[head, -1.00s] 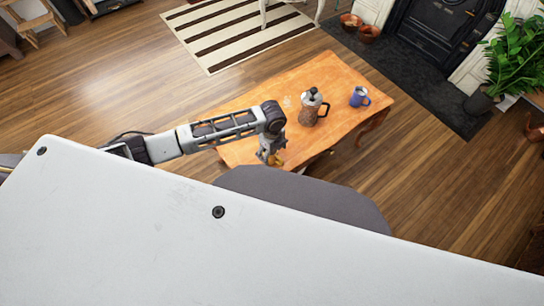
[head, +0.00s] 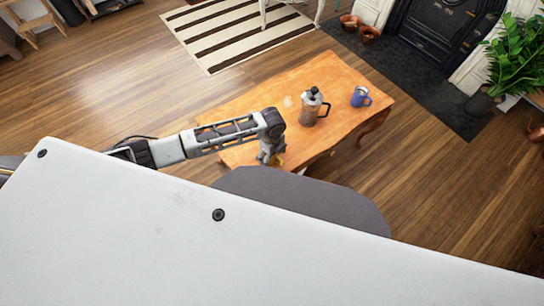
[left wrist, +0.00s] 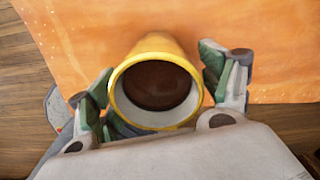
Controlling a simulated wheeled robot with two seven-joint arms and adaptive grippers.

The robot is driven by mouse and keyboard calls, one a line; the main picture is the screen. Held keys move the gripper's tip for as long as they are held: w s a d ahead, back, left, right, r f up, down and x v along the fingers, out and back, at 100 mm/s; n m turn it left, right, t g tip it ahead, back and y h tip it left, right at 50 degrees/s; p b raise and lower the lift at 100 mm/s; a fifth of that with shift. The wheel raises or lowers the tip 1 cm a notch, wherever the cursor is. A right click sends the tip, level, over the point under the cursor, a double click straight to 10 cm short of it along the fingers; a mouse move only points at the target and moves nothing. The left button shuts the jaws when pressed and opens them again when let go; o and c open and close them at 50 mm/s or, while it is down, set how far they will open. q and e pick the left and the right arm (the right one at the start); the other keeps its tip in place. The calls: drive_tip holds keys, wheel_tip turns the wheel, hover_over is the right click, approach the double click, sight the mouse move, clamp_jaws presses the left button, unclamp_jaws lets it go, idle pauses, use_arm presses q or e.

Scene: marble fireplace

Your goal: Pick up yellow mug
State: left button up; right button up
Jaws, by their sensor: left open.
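The yellow mug (left wrist: 155,84) stands on the orange wooden table, with its open top toward the camera in the left wrist view and a dark brown inside. In the head view only a small yellow bit of it (head: 280,160) shows beside my gripper. My left gripper (left wrist: 157,88) is open, with one finger on either side of the mug. The right finger appears slightly apart from it; whether the left finger touches it I cannot tell. In the head view my left gripper (head: 270,156) is over the table's near edge. My right gripper is not in view.
On the table (head: 253,99), a metal and glass coffee press (head: 312,108) stands right of my left arm, and a blue mug (head: 360,97) stands farther right. A striped rug (head: 235,35) lies behind.

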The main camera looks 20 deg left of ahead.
use_arm(q)
drive_tip(key=c, duration=1.4)
drive_tip(key=shift+r, duration=0.1)
